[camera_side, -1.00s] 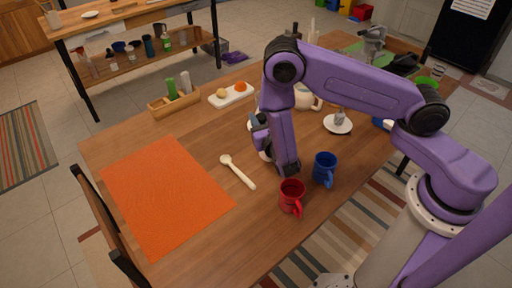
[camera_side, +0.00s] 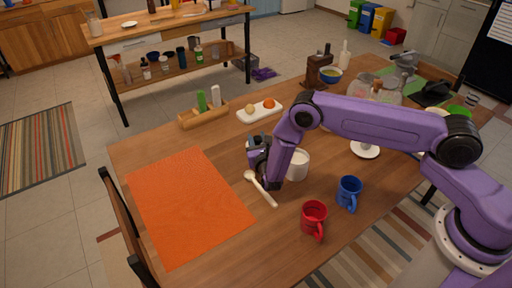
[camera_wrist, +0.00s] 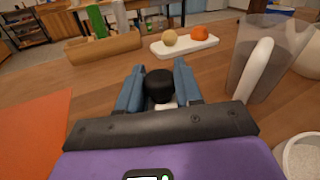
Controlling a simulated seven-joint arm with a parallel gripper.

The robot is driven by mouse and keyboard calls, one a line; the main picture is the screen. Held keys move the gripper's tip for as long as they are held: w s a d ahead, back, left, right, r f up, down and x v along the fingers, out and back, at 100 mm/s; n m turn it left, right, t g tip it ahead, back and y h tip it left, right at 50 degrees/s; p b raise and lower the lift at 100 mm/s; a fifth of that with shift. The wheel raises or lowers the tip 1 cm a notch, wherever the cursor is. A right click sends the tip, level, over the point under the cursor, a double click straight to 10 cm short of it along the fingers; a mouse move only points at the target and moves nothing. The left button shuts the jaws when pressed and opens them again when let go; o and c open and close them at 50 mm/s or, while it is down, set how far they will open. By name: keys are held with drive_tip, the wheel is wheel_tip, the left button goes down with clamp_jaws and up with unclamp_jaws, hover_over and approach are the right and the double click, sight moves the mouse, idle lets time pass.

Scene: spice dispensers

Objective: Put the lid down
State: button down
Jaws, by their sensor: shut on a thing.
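My gripper (camera_wrist: 160,88) is shut on the black knob of the lid (camera_wrist: 159,84) in the wrist view. A little white shows under the knob; the rest of the lid is hidden by my gripper. I cannot tell whether the lid touches the table. A white jar (camera_side: 298,164) stands just right of my gripper. Its open top with pale grainy contents shows at the lower right of the wrist view (camera_wrist: 302,158).
A clear pitcher (camera_wrist: 262,60) stands right of my gripper. The wooden holder (camera_side: 204,117) with green and white dispensers and a white tray (camera_side: 259,112) lie behind. Red (camera_side: 313,217) and blue (camera_side: 349,192) mugs stand in front. The orange mat (camera_side: 190,205) is bare.

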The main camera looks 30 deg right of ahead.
drive_tip(key=shift+w+f, duration=0.25)
drive_tip(key=shift+f, duration=0.05)
drive_tip(key=shift+w+f, duration=0.1)
drive_tip(key=shift+f, duration=1.5)
drive_tip(key=shift+f, duration=0.45)
